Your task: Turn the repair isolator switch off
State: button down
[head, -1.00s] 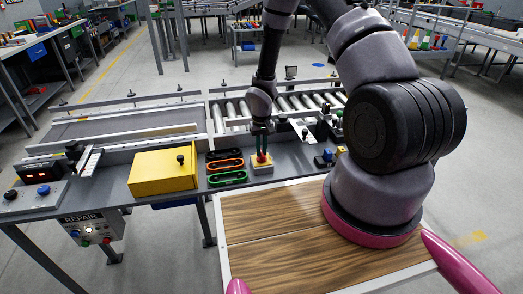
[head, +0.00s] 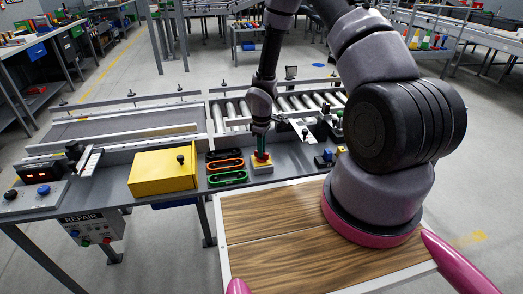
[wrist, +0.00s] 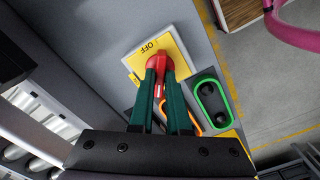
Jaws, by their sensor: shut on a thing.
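The isolator switch is a yellow plate with a red knob on a pale box; it sits on the grey bench in the head view (head: 262,169) and fills the upper middle of the wrist view (wrist: 178,50). The word OFF shows on the plate just beyond the red knob (wrist: 160,62). My gripper (wrist: 161,78) points down at the switch, its green fingers shut on the red knob from both sides. The fingers hide part of the knob and the near part of the plate, so its exact pointing direction is unclear.
Black, orange and green oval-handled pieces (head: 227,166) lie just left of the switch. A yellow box (head: 163,172) with a black knob stands further left. A REPAIR button box (head: 92,229) hangs below the bench. Rollers (head: 235,112) lie behind.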

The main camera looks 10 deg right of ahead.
jog(key=n, duration=0.3)
jog(key=shift+n, duration=2.1)
jog(key=c, duration=0.9)
grip_release()
jog(key=shift+r, duration=0.1)
notch_tip(320, 180, up, 11)
jog(key=shift+f, duration=0.15)
